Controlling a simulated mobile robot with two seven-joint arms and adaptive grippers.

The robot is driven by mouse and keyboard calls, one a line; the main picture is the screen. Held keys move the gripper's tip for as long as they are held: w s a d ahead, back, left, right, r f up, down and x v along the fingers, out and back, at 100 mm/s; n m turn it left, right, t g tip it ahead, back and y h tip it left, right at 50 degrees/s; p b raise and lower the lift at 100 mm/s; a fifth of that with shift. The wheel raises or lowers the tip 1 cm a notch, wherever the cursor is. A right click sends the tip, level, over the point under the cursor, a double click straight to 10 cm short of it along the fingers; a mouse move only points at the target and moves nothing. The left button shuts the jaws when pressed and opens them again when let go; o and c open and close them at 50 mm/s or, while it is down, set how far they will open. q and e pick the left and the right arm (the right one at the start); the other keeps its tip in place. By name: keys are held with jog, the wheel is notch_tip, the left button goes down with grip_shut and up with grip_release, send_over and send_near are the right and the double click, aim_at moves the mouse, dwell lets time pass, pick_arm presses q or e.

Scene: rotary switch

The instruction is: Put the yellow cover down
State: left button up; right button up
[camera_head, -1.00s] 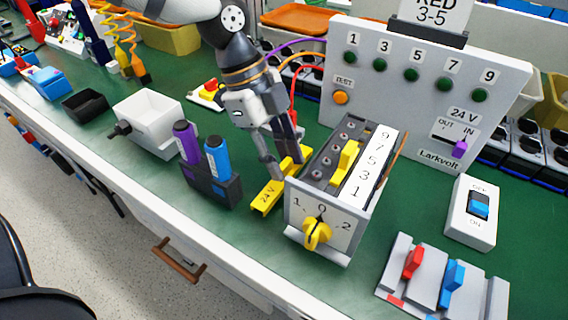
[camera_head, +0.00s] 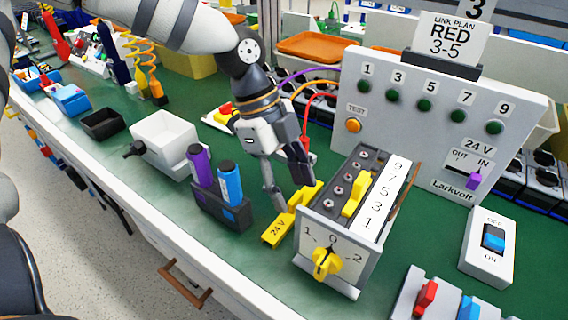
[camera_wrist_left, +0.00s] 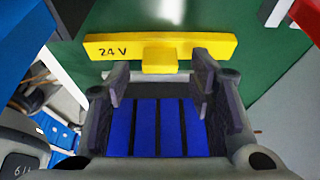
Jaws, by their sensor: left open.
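The yellow cover (camera_head: 278,230), marked 24 V, lies on the green bench against the left side of the grey switch box (camera_head: 345,215). In the left wrist view the cover (camera_wrist_left: 210,48) runs crosswise just past my fingertips, its raised middle block (camera_wrist_left: 160,60) lined up with the gap between them. My left gripper (camera_head: 291,198) is open with its fingertips close above the cover; contact cannot be told. The box has a yellow rotary knob (camera_head: 326,263) on its front, pointing near 0, and a yellow piece (camera_head: 356,194) on top among screw terminals. My right gripper is not in view.
A holder (camera_head: 222,210) with a purple and a blue marker stands close left of the cover. A white box (camera_head: 170,140) stands further left. A panel (camera_head: 430,120) with green lamps stands behind. An ON/OFF switch (camera_head: 488,245) and a red and blue lever block (camera_head: 440,300) are at right.

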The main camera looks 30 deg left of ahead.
pick_arm(q)
jog(key=p+v, duration=0.1)
jog(key=v, duration=0.9)
jog(key=shift+a+r, duration=0.2)
jog(key=shift+r, duration=0.15)
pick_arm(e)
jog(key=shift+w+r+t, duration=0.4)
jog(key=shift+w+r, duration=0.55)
